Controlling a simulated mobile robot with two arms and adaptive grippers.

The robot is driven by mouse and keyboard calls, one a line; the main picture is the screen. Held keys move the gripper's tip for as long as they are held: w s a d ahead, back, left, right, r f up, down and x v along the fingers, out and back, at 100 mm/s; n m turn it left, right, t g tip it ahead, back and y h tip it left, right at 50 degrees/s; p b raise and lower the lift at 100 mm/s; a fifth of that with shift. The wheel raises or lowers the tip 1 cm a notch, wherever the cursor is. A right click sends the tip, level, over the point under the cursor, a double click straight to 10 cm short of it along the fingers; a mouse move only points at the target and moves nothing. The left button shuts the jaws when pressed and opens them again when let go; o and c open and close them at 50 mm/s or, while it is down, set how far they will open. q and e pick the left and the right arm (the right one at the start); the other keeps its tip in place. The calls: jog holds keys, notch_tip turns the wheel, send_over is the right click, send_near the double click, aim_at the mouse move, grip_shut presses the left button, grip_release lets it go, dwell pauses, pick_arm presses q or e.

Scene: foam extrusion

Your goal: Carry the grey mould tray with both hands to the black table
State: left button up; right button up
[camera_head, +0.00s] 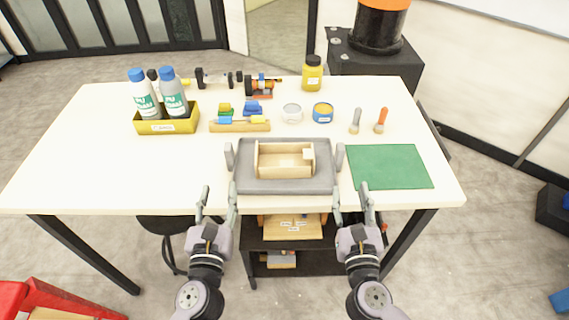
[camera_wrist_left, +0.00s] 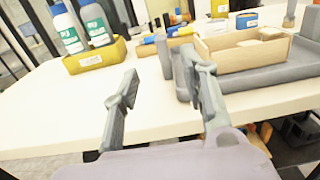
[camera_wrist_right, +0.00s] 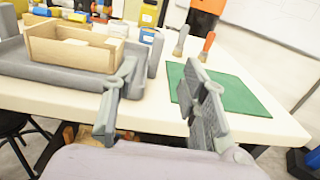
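The grey mould tray (camera_head: 286,186) lies flat at the near edge of the white table, with an upright handle at its left and right ends. A light wooden box mould (camera_head: 284,160) sits on it. My left gripper (camera_head: 219,190) is open and empty, just in front of the tray's left end. My right gripper (camera_head: 351,189) is open and empty, just in front of its right end. Neither gripper visibly holds the tray, which also shows in the left wrist view (camera_wrist_left: 255,78) and the right wrist view (camera_wrist_right: 60,78). I cannot identify the black table.
On the white table (camera_head: 90,180), a yellow bin (camera_head: 167,125) with bottles stands at the left. A green mat (camera_head: 389,166) lies right of the tray, with two brushes behind it. Jars and tools stand behind the tray. A dark stand (camera_head: 375,65) is at the back right.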

aim_at(227, 151)
pick_arm(q)
jog(key=w, duration=1.5)
jog(key=shift+w+f, duration=0.1)
jog(key=shift+w, duration=0.3)
pick_arm(e)
jog(key=w, duration=1.5)
jog(key=shift+w, duration=0.4)
pick_arm(q)
grip_shut()
pick_arm(e)
grip_shut()
